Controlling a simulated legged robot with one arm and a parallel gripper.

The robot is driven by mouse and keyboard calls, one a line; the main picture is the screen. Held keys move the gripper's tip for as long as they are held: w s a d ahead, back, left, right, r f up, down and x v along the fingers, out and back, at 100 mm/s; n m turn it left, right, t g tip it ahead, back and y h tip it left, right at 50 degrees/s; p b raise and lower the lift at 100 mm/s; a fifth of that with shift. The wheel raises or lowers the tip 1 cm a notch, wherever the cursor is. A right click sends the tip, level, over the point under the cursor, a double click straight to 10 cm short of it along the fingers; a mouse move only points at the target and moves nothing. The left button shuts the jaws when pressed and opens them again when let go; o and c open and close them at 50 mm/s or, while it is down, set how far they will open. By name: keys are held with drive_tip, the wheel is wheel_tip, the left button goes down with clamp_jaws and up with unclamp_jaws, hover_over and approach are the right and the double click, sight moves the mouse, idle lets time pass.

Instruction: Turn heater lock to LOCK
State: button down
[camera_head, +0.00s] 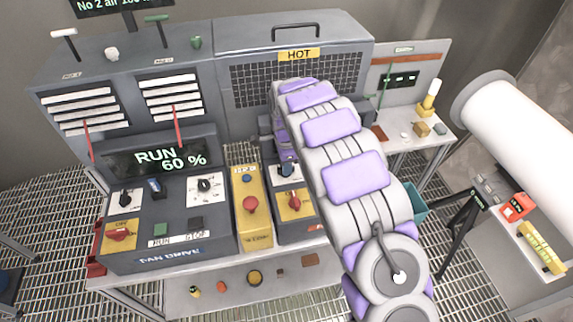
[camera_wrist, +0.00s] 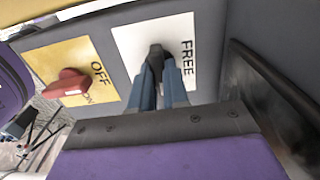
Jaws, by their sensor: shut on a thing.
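The heater lock is a small dark knob (camera_wrist: 156,50) on a white plate (camera_wrist: 127,40) in the wrist view. The word FREE shows on the plate to the right of the knob; any LOCK label is hidden or out of view. My gripper (camera_wrist: 160,72) is shut on the knob with its two blue-grey fingers, which cover much of it. In the head view my gripper (camera_head: 286,168) is at the white plate (camera_head: 293,180) on the heater's front panel, partly hidden by my arm.
Left of the knob in the wrist view, a red switch (camera_wrist: 66,84) sits on a yellow plate (camera_wrist: 50,50) marked OFF. In the head view, a yellow box with a red button (camera_head: 250,204) stands close left. The fan drive panel (camera_head: 165,210) reads RUN 60 %.

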drive_tip(key=shift+w+r, duration=0.1)
idle(0.3)
drive_tip(key=c, duration=1.1)
unclamp_jaws()
drive_tip(key=shift+a, duration=0.25)
drive_tip(key=shift+d, duration=0.1)
drive_tip(key=shift+r, duration=0.2)
wheel_tip(320, 180, up, 17)
drive_tip(key=shift+f, duration=0.15)
